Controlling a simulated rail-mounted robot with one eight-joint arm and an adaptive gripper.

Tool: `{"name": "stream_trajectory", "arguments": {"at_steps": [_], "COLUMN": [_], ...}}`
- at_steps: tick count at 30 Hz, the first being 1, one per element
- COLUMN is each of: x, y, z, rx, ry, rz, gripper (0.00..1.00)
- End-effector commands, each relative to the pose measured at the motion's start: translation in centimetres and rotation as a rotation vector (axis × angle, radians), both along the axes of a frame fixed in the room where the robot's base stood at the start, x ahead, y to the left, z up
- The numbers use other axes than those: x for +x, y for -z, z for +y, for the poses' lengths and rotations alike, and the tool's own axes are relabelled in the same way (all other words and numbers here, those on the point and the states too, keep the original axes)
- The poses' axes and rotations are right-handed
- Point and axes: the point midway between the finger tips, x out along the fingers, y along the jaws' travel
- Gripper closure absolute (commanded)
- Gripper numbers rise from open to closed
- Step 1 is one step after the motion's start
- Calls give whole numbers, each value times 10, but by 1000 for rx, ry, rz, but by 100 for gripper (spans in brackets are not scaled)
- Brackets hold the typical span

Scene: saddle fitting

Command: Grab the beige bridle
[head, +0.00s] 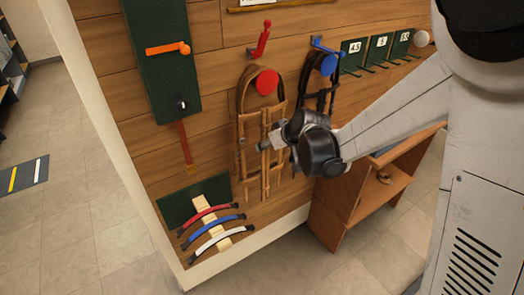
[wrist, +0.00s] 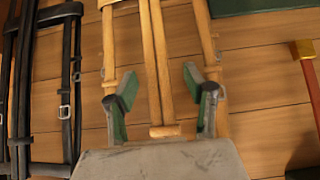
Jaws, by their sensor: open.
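The beige bridle (head: 243,125) hangs on the wooden wall from a round red holder (head: 267,82) in the head view. My gripper (head: 264,146) is in front of its lower straps and hides part of them. In the wrist view the bridle's tan straps (wrist: 158,75) run down between and behind the two open fingers (wrist: 162,95). A short tan cross-piece (wrist: 165,131) lies low between the fingers. The fingers stand apart, and I see no strap clamped between them. Whether they touch the straps I cannot tell.
A black bridle (head: 318,98) hangs close to the right on a blue holder (head: 328,64); it also shows in the wrist view (wrist: 70,85). A green panel (head: 160,70) and a rack of red, blue and white bands (head: 213,228) are left. A wooden bench (head: 345,212) stands below right.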

Motion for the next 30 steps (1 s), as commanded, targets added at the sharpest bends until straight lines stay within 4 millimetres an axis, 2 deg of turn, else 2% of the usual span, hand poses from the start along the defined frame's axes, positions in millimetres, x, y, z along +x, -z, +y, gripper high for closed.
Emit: {"name": "stream_trajectory", "arguments": {"at_steps": [12, 23, 30], "x": [26, 31, 31], "y": [32, 37, 37], "z": [14, 17, 17], "rx": [1, 0, 0], "ry": [-1, 0, 0], "rz": [0, 0, 0], "gripper": [52, 52, 82]}}
